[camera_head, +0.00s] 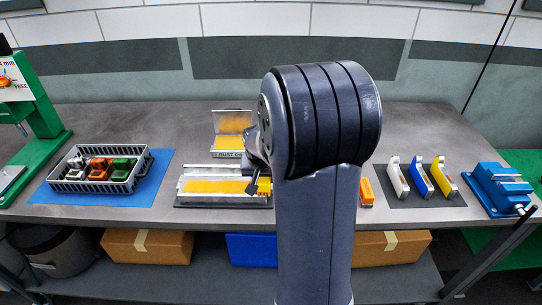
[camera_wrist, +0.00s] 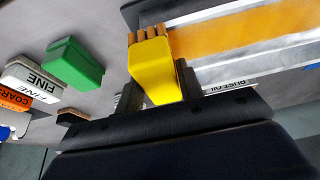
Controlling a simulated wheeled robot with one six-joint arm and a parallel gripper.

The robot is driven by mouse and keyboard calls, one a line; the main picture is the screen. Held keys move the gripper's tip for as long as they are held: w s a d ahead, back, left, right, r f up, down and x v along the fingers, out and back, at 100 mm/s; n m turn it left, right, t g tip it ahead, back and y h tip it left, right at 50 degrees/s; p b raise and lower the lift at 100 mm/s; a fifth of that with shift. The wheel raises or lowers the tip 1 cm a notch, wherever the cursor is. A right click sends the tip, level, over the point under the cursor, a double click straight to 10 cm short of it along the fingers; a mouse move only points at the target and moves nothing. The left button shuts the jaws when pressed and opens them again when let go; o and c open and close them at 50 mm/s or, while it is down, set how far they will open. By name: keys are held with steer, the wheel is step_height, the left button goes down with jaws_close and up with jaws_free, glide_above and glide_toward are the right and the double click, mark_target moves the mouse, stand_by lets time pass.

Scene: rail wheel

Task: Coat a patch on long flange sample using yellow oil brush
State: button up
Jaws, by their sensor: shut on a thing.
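My gripper (camera_wrist: 160,92) is shut on the yellow oil brush (camera_wrist: 153,68). I cannot tell whether the bristles touch the tray. A little yellow of the brush (camera_head: 264,187) shows there.
A grey basket (camera_head: 69,186) with white, orange and green blocks sits on a blue mat (camera_head: 160,165) at the left. An open RUST OIL box (camera_head: 228,154) stands behind the tray. A blue vise (camera_head: 500,187) is at the far right, a green press (camera_head: 40,115) far left.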

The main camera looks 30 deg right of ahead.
step_height(320, 180, up, 2)
steer(key=shift+w+r+p, duration=0.15)
steer(key=shift+r+p, duration=0.1)
steer(key=shift+p, duration=0.05)
steer(key=shift+a+r, duration=0.3)
steer(key=shift+d+r+p, duration=0.15)
steer(key=shift+r+p, duration=1.75)
steer(key=shift+r, duration=0.55)
steer(key=shift+f, duration=0.1)
